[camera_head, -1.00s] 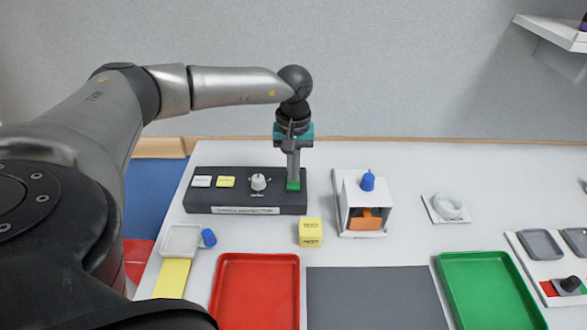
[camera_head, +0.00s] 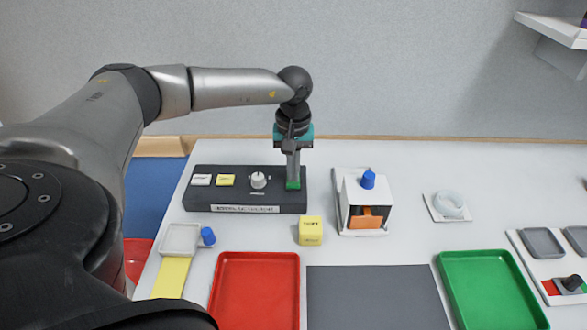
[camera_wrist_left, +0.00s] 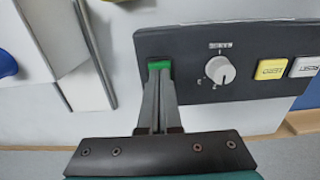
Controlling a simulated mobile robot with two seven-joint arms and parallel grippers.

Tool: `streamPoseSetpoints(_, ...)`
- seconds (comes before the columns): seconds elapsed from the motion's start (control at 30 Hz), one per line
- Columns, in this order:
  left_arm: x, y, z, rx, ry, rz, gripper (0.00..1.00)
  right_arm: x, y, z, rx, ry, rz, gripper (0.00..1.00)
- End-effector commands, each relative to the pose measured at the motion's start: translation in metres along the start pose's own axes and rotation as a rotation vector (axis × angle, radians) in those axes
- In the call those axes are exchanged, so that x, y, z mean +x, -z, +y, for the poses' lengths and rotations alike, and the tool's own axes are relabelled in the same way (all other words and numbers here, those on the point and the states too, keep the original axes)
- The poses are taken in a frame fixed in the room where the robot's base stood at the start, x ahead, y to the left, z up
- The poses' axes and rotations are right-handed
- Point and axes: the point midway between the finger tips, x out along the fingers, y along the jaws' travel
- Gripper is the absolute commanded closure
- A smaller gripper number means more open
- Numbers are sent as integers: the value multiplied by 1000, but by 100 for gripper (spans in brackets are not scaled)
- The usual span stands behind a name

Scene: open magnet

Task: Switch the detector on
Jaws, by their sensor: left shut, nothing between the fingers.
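The detector panel (camera_head: 247,197) is a dark box at the back left of the table. On it are a white button (camera_head: 201,180), a yellow button (camera_head: 226,180), a white knob (camera_head: 258,180) and a green switch (camera_head: 293,186) at the right end. My left gripper (camera_head: 292,180) points down with its shut, empty fingertips at the green switch, seemingly touching it. In the left wrist view the fingertips (camera_wrist_left: 160,76) cover part of the green switch (camera_wrist_left: 158,64); the knob (camera_wrist_left: 219,70) is beside it. My right gripper is not in view.
A white housing (camera_head: 362,203) with a blue knob stands right of the panel. A yellow cube (camera_head: 311,230) sits in front. A red tray (camera_head: 256,296), grey mat (camera_head: 378,300) and green tray (camera_head: 490,292) line the front. A white ring on a plate (camera_head: 449,206) is farther right.

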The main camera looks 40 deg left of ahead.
Motion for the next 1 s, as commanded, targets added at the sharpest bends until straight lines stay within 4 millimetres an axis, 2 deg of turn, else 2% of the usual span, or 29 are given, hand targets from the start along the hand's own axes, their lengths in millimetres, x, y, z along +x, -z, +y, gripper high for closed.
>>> streamPoseSetpoints(0.7,11,0,0,0,0,0,100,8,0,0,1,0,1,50)
streamPoseSetpoints(1.0,-3,0,0,0,0,0,100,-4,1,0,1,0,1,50)
